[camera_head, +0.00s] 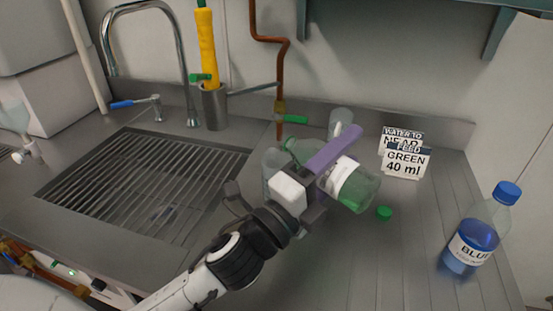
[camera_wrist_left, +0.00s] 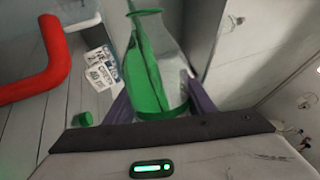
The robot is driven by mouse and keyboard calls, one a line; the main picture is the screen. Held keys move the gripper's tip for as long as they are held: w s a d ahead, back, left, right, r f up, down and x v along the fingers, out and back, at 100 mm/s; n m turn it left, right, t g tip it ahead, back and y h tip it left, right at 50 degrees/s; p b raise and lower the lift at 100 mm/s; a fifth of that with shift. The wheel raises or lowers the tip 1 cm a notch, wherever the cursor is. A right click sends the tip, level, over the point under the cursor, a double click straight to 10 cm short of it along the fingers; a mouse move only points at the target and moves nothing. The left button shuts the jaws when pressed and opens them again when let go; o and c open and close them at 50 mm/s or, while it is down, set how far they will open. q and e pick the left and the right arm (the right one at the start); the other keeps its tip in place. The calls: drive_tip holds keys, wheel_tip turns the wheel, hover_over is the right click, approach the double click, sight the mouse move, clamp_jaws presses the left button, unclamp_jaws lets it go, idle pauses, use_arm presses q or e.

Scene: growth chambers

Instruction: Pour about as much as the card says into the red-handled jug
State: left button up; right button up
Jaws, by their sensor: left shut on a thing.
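My left gripper (camera_head: 322,172), with purple fingers, is shut on a clear bottle (camera_head: 359,190) with a white label and green liquid. The bottle is tilted well over, its neck toward the upper left in the head view. In the wrist view the bottle (camera_wrist_left: 170,55) shows green liquid along one side up to the neck. A clear vessel (camera_head: 270,163) stands by the bottle's neck, partly hidden by my gripper. A red handle (camera_wrist_left: 40,65) shows large in the wrist view; its jug's body is unclear there. A card (camera_head: 405,162) reads "GREEN 40 ml". My right gripper is not in view.
A green cap (camera_head: 384,213) lies on the counter. A blue-capped bottle (camera_head: 474,238) labelled BLUE stands at right. Another clear vessel (camera_head: 340,122) stands behind my gripper. A second card (camera_head: 402,135) is behind the first. A slatted sink (camera_head: 140,185) and tap (camera_head: 183,60) are at left.

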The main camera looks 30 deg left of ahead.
use_arm(q)
drive_tip(key=shift+f+b, duration=0.35)
idle(1.1)
drive_tip(key=shift+r+m+g+h+p, duration=0.2)
drive_tip(key=shift+r+m+h+p, duration=0.2)
drive_tip(key=shift+r+m+p, duration=0.55)
drive_tip(key=shift+r+m+g+h+p, duration=0.2)
drive_tip(key=shift+r+m+h+p, duration=0.3)
drive_tip(key=shift+m+p, duration=0.75)
drive_tip(key=shift+r, duration=0.1)
drive_tip(key=shift+m, duration=0.3)
